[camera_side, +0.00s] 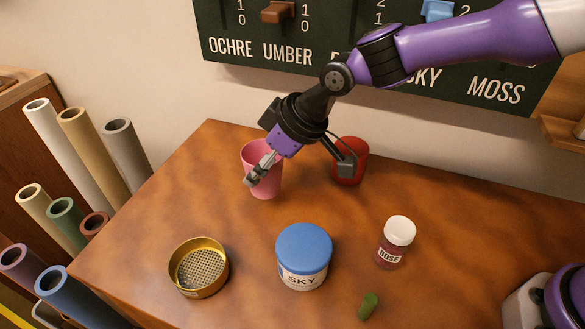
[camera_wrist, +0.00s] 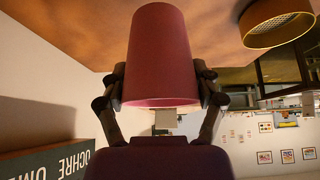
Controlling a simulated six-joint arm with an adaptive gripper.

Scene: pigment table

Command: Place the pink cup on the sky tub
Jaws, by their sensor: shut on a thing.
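The pink cup (camera_side: 265,184) is upright near the back left of the table. My gripper (camera_side: 259,170) is shut on it, with a finger across its near side. In the wrist view the pink cup (camera_wrist: 158,50) fills the middle, between both fingers of my gripper (camera_wrist: 160,88). I cannot tell whether its base touches the table. The sky tub (camera_side: 303,270) stands at the front middle of the table, with a flat blue lid and a white label reading SKY. Nothing is on its lid.
A red cup (camera_side: 352,170) stands right of the pink cup, partly behind my arm. A brass sieve (camera_side: 199,291) lies left of the tub. A white-capped rose jar (camera_side: 396,245) and a small green piece (camera_side: 368,305) are to the right. Rolled tubes stand left of the table (camera_side: 140,235).

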